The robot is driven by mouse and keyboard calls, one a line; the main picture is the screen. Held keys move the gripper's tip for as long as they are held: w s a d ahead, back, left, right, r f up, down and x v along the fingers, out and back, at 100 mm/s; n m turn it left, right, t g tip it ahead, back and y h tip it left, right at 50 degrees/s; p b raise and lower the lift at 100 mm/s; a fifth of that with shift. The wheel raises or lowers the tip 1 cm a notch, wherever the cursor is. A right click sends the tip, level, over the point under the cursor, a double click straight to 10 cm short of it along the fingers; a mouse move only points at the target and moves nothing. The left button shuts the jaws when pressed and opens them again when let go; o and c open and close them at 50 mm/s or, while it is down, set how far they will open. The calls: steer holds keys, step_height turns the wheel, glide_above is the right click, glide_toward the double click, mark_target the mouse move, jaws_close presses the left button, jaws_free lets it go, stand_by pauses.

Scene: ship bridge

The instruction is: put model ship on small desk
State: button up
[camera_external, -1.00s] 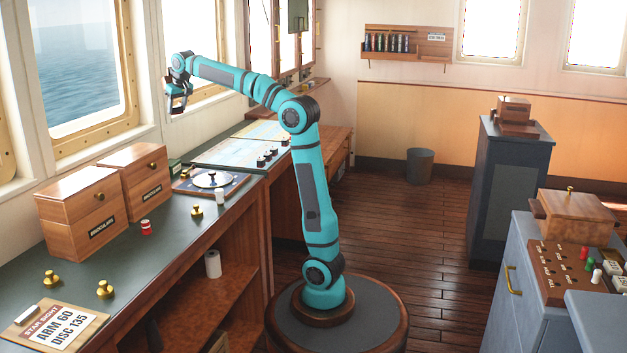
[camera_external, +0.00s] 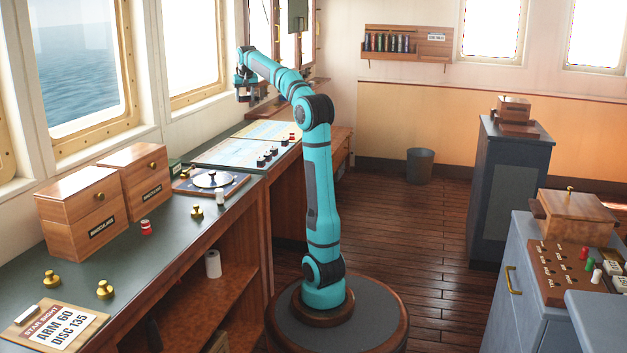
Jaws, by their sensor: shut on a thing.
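My gripper (camera_external: 245,96) is raised in front of the right-hand window, above the far part of the left counter, pointing down. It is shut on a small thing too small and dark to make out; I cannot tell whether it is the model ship. No other model ship is plain in view. Which furniture is the small desk is unclear: a chart table (camera_external: 228,155) stands below and beyond my gripper, and a narrow dark grey cabinet (camera_external: 512,190) with a wooden box on top stands at the right.
The long counter (camera_external: 165,235) holds two wooden binocular boxes (camera_external: 82,212), brass weights, a red spool (camera_external: 146,228), a round dial board (camera_external: 210,181) and a star sights card (camera_external: 55,325). A bin (camera_external: 420,166) stands by the back wall. The middle floor is clear.

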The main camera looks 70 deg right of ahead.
steer(key=s+d+m+g, duration=0.1)
steer(key=s+d+m, duration=0.2)
steer(key=s+d, duration=0.9)
glide_above(280, 149)
steer(key=a, duration=0.2)
step_height(280, 149, down, 18)
steer(key=r, duration=0.1)
steer(key=shift+h, duration=0.4)
steer(key=shift+s+d+f, duration=0.1)
steer(key=shift+s+f, duration=0.1)
steer(key=shift+f, duration=1.8)
steer(key=shift+s+f, duration=0.15)
steer(key=shift+f, duration=1.85)
steer(key=shift+f, duration=0.3)
steer(key=o, duration=1.1)
steer(key=v, duration=1.7)
steer(key=shift+r, duration=0.2)
